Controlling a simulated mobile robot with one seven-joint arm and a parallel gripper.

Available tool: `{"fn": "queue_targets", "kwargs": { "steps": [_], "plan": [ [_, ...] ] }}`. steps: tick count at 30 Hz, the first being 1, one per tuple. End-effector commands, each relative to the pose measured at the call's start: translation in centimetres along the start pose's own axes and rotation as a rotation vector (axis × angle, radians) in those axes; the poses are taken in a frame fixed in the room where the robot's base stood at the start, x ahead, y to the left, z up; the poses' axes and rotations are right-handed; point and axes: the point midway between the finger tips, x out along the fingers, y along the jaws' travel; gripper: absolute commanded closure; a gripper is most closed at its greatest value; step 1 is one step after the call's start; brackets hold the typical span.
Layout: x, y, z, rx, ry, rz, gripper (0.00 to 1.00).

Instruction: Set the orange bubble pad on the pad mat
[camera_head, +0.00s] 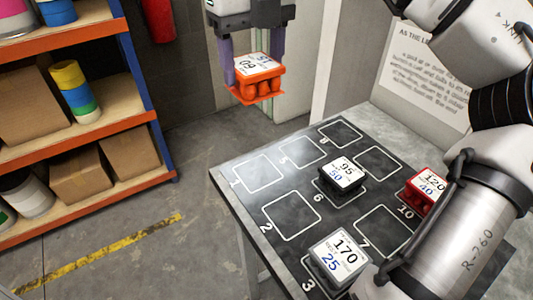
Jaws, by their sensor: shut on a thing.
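My gripper (256,68) is shut on the orange bubble pad (258,91), with one purple finger on each side. The pad has a white label on top, upside down in the picture, and knobbly orange sides. It hangs in the air beyond the far left part of the table, clear of the surface. The dark pad mat (327,158) covers the tabletop and has white outlined, numbered squares. The squares marked 1, 2, 5, 7 and 8 look empty, as does one behind the red pad.
A black pad (342,178) sits by number 6, a grey pad (338,256) by number 3 and a red pad (425,192) by number 10. My arm hides the mat's right part. An orange shelf (92,128) with boxes and cans stands left; a wall sign (425,75) is behind.

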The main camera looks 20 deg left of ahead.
Motion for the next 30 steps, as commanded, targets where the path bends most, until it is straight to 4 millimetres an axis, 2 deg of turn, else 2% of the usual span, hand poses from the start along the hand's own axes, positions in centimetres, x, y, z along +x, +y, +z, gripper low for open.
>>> {"fn": "queue_targets", "kwargs": {
  "steps": [5,15,19,22,30],
  "plan": [
    [1.6,0.0,0.0,-0.001,0.002,0.001,0.59],
    [10.5,0.0,-0.1,-0.002,0.003,0.003,0.59],
    [13.4,0.0,-0.1,-0.002,0.002,0.003,0.59],
    [14.9,0.0,0.0,-0.002,0.001,0.001,0.59],
    [17.1,0.0,-0.1,-0.001,0.001,0.001,0.59]
  ]
}}
